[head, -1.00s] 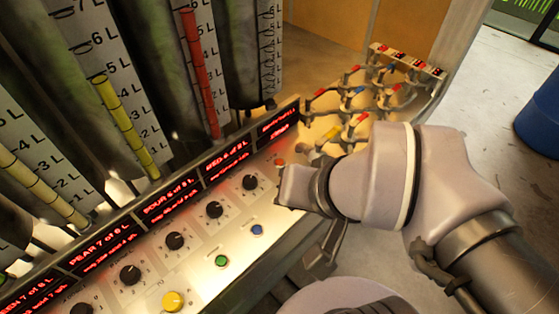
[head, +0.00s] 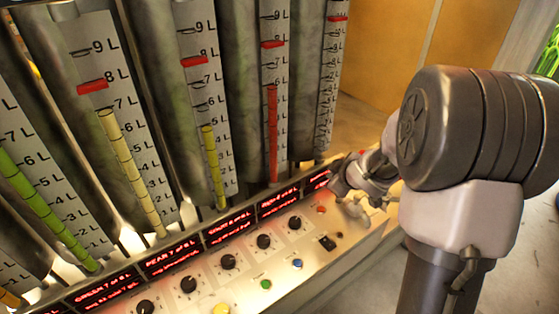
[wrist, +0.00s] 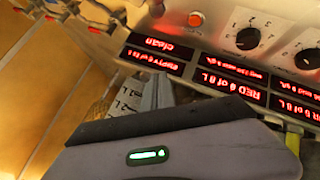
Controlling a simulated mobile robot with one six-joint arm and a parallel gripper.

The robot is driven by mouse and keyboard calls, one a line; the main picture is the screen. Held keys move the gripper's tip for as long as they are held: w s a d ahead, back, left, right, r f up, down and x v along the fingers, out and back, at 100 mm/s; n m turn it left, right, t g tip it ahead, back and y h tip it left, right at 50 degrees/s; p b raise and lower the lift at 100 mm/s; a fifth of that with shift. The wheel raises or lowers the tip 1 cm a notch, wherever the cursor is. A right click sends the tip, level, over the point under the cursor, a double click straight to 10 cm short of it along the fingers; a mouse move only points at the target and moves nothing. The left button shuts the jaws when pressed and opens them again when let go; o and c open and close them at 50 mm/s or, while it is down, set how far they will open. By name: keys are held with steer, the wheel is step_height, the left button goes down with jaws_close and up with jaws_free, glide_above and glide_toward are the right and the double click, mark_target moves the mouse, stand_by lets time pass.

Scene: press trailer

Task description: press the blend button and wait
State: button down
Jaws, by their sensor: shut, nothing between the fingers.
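The sloped control panel (head: 240,268) carries an orange-red button (head: 321,209), a blue button (head: 297,263), a green button (head: 265,284) and a yellow button (head: 221,309). I cannot read which one is labelled blend. My gripper (head: 338,190) is at the far right end of the panel, near the last display and the orange-red button, apart from the blue and green ones. In the wrist view, my gripper (wrist: 157,90) is shut and empty in front of the displays. The orange-red button (wrist: 196,19) is beyond it, uncovered.
Tall tubes with litre scales (head: 210,110) stand behind. Orange cabinet doors (head: 385,50) are at the back right.

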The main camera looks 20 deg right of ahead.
mark_target(323, 211)
steer(key=f, duration=0.1)
steer(key=a+f+n+y, duration=0.1)
steer(key=shift+w+a+f, duration=0.15)
steer(key=shift+w+f, duration=0.05)
steer(key=shift+f, duration=0.15)
steer(key=shift+f, duration=0.15)
step_height(323, 211, down, 8)
steer(key=b, duration=0.8)
steer(key=shift+f+b, duration=0.25)
steer(key=shift+b, duration=0.1)
stand_by(1.1)
steer(key=shift+f+b, duration=0.3)
steer(key=shift+f, duration=0.15)
steer(key=shift+f, duration=0.35)
stand_by(0.5)
steer(key=shift+r+p, duration=0.6)
steer(key=shift+r, duration=0.2)
